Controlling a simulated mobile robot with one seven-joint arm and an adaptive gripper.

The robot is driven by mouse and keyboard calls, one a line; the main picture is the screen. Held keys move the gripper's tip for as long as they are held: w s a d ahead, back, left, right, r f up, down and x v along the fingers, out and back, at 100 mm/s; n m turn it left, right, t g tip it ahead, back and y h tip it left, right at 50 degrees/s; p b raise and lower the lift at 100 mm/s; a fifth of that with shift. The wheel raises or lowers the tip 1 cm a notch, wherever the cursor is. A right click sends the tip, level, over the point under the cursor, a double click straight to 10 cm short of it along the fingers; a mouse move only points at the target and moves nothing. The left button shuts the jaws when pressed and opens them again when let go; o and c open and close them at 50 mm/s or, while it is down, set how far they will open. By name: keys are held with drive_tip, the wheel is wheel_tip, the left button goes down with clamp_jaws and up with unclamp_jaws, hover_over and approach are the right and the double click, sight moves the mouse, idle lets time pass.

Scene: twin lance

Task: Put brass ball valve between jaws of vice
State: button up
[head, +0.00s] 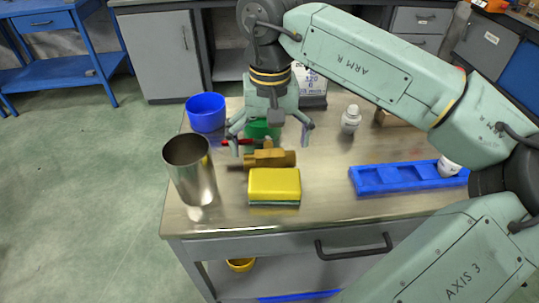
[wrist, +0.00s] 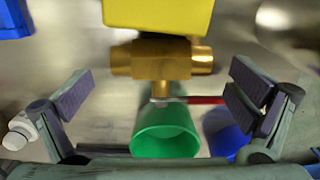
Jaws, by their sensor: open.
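The brass ball valve (head: 270,158) lies on the metal bench top, just behind a yellow sponge. Its brass body (wrist: 163,60) also shows in the wrist view, with a red lever (wrist: 205,100) to one side. My gripper (head: 270,136) is open and empty above the bench. In the wrist view its fingers (wrist: 163,92) stand wide apart, either side of the valve's line, and the valve lies beyond them, with no contact visible. I cannot make out a vice in either view.
Close around the valve are the yellow sponge (head: 274,184), a green cup (wrist: 165,132) partly under my gripper, a steel cup (head: 190,168) and a blue cup (head: 206,112). A blue tray (head: 385,180) and white bottle (head: 350,119) are to the right. Bench between is clear.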

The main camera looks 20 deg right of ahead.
drive_tip(key=shift+f, duration=1.4)
drive_tip(key=shift+w, duration=0.1)
drive_tip(key=shift+c, duration=0.4)
